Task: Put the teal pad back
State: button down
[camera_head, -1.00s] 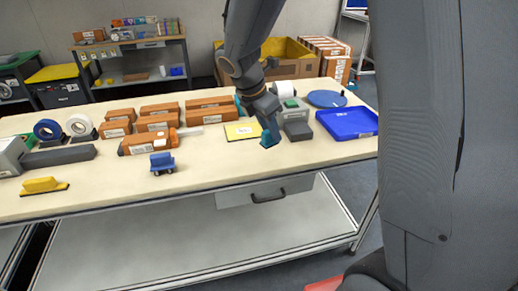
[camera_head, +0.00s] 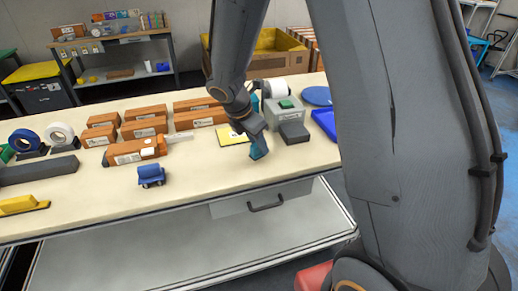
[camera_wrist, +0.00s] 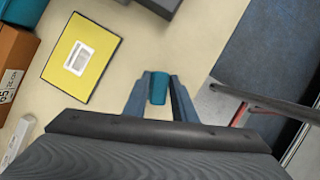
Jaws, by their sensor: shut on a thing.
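My gripper (camera_head: 258,150) is over the front part of the table, to the right of a yellow pad with a white label (camera_head: 233,135). In the wrist view, my gripper (camera_wrist: 159,88) is shut on a small teal pad (camera_wrist: 158,87), held between its two blue-grey fingers. The yellow pad lies flat at the upper left of the wrist view (camera_wrist: 80,57). In the head view the fingers mostly hide the teal pad. I cannot tell how high it is above the table.
Several orange-brown boxes (camera_head: 145,128) stand left of my gripper. A grey machine with a green top (camera_head: 287,108) and a dark grey block (camera_head: 294,134) are to its right, with a blue tray (camera_head: 327,123) beyond. A small blue cart (camera_head: 151,175) sits near the front edge.

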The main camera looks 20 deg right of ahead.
jog(key=shift+f, duration=1.2)
jog(key=shift+f, duration=0.15)
jog(key=c, duration=1.5)
grip_release()
jog(key=shift+o, duration=0.2)
jog(key=b+v, duration=0.2)
jog(key=v, duration=0.9)
jog(key=s+d+f+m+y, duration=0.2)
jog(key=s+m, duration=0.6)
jog(key=m, duration=0.3)
jog(key=s+d+f+m+y, duration=0.1)
jog(key=s+m+y, duration=0.1)
jog(key=s+m, duration=0.5)
jog(key=shift+s+d+f+m+g, duration=0.3)
jog(key=shift+s+d+f+m, duration=0.05)
jog(key=shift+m, duration=1.95)
